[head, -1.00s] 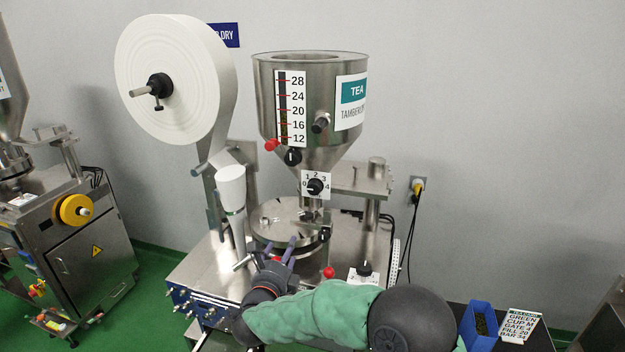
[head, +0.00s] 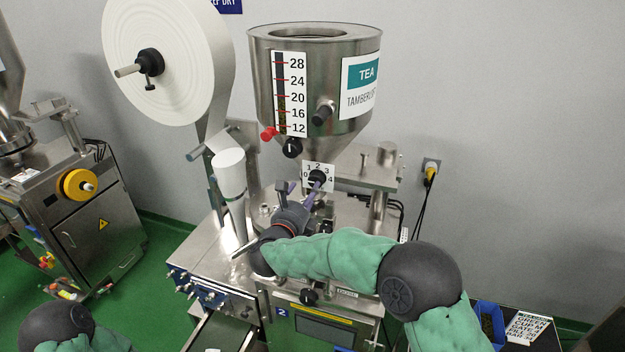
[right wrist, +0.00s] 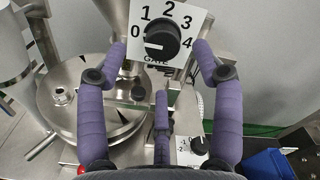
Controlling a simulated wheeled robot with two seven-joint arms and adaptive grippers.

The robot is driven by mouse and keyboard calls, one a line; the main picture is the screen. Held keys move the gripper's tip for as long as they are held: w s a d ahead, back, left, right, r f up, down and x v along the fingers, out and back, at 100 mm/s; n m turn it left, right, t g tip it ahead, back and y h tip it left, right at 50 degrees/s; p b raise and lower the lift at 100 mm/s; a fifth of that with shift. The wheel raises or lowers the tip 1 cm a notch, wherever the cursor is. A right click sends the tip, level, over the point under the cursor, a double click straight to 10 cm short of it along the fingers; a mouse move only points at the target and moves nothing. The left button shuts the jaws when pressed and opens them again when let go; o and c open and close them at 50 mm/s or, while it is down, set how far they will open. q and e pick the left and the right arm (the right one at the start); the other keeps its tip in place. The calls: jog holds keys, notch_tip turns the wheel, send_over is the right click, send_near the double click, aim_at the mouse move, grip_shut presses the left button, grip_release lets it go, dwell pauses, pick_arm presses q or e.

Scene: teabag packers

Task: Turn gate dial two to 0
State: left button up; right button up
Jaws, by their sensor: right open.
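The gate dial (head: 318,177) is a black round knob on a white plate marked 0 to 4, below the steel hopper of the machine labelled 2. In the right wrist view the dial (right wrist: 162,38) shows a white pointer line aimed left, close to the 0 mark. My right gripper (head: 305,190) is open just in front of the dial. In the right wrist view its purple fingers (right wrist: 160,52) stand either side of the knob, apart from it. A third finger sits below. Only my left arm shows at lower left; its gripper is out of view.
The hopper (head: 313,75) carries a level scale, a red-tipped knob and another black knob (head: 292,148) above the dial. A white paper roll (head: 170,60) and a white cylinder (head: 229,170) stand left. A blue bin (head: 490,322) and printed card (head: 527,327) lie at right.

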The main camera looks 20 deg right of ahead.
aim_at(313, 180)
jog(key=shift+p+x, duration=0.6)
jog(key=shift+x, duration=2.5)
jog(key=shift+f, duration=0.1)
jog(key=shift+s, duration=0.1)
jog(key=c, duration=1.1)
